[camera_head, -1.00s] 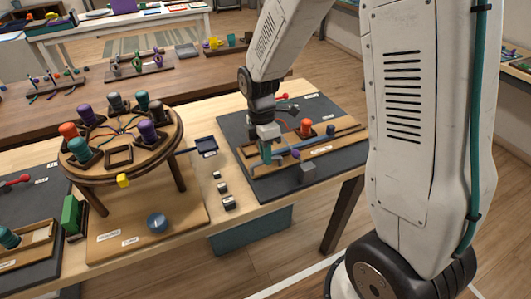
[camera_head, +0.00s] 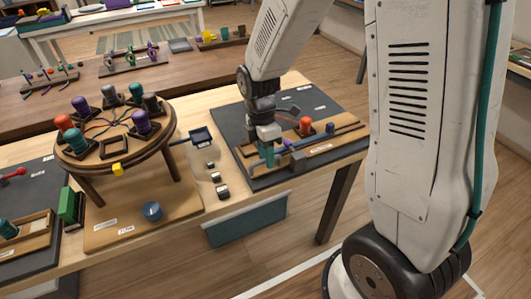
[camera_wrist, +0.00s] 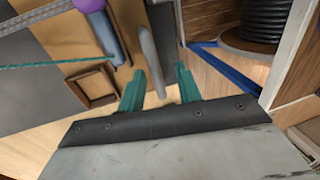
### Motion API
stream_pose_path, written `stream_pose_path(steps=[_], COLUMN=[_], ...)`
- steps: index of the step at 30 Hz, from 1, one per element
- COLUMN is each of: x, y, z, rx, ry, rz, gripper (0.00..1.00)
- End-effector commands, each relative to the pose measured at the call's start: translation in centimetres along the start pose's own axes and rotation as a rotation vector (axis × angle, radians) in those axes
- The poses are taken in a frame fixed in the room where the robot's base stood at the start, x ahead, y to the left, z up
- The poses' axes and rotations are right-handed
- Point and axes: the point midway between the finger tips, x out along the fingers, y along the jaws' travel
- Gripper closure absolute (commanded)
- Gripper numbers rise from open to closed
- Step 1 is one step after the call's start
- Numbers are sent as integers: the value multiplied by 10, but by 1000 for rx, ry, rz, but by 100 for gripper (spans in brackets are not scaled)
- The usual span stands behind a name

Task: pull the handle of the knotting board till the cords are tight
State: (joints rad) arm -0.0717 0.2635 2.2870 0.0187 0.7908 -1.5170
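The knotting board (camera_head: 245,175) is a dark panel on the right of the bench, with a wooden frame on it. My gripper (camera_head: 268,152) is low over its front left part, pointing down. In the wrist view my gripper (camera_wrist: 161,72) has two teal fingers, apart. A grey bar (camera_wrist: 150,50), which looks like the handle, runs between the fingers, with gaps visible on both sides. A purple-topped peg (camera_wrist: 103,30), an empty square wooden socket (camera_wrist: 95,85) and a thin teal cord (camera_wrist: 40,66) lie left of it. The cords' tension is unclear.
A round braiding stand (camera_head: 165,145) with several coloured bobbins is left of the board. Small blocks (camera_head: 217,180) sit between them. A grey block (camera_head: 297,161) is on the board's front edge. A teal bin (camera_head: 245,227) is below the bench front.

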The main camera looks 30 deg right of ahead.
Motion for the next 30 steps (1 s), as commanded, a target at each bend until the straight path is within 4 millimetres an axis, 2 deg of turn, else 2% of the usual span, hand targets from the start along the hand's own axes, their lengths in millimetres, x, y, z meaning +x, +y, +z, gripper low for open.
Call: stream_pose_path(steps=[7, 15, 19, 24, 30], x=[-10, -56, -71, -78, -78], y=[1, 1, 0, 0, 0], z=[0, 0, 0, 0, 0], rx=[0, 0, 0, 0, 0], ry=[0, 0, 0, 0, 0], rz=[5, 5, 4, 1, 1], gripper=[66, 66, 66, 66, 66])
